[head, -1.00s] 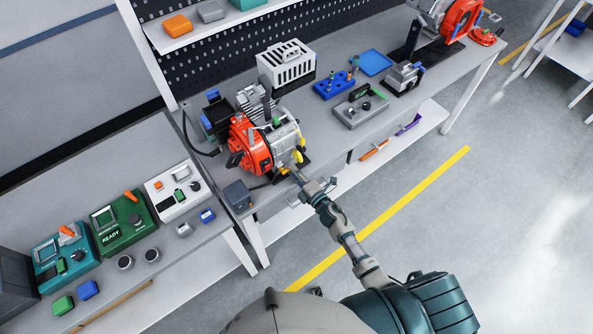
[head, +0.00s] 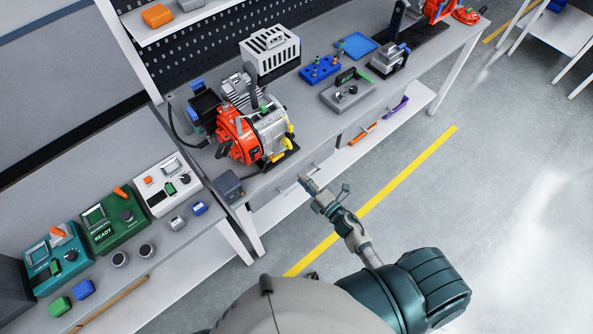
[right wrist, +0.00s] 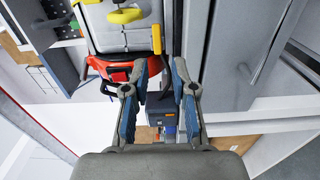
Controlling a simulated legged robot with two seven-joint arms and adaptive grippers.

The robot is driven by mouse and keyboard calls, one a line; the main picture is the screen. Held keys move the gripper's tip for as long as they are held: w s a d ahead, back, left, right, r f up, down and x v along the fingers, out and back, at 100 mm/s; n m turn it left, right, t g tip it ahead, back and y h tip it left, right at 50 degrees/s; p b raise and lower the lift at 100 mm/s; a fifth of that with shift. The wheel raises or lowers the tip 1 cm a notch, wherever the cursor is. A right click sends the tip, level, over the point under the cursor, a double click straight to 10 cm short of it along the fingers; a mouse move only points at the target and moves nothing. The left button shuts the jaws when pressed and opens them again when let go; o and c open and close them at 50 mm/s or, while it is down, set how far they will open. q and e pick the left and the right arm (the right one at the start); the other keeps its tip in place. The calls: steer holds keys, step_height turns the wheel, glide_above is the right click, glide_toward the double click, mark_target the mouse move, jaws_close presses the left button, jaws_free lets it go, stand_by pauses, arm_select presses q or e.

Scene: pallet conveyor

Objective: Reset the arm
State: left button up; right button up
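My right arm extends from my body at the bottom of the head view. My right gripper (head: 306,182) is in front of the workbench edge, apart from the red and grey machine (head: 254,135) on the bench. In the right wrist view the two fingers of my right gripper (right wrist: 158,88) stand apart, with blue pads and nothing held between them. The machine's red and grey body (right wrist: 125,40) shows beyond the fingers in that view. My left gripper is not in view.
The workbench (head: 300,110) also carries a white vented box (head: 270,52), a blue block with knobs (head: 320,69) and a grey control box (head: 347,93). A lower table at left holds a green READY device (head: 113,220).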

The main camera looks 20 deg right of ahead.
steer(key=shift+s, duration=0.35)
stand_by(0.3)
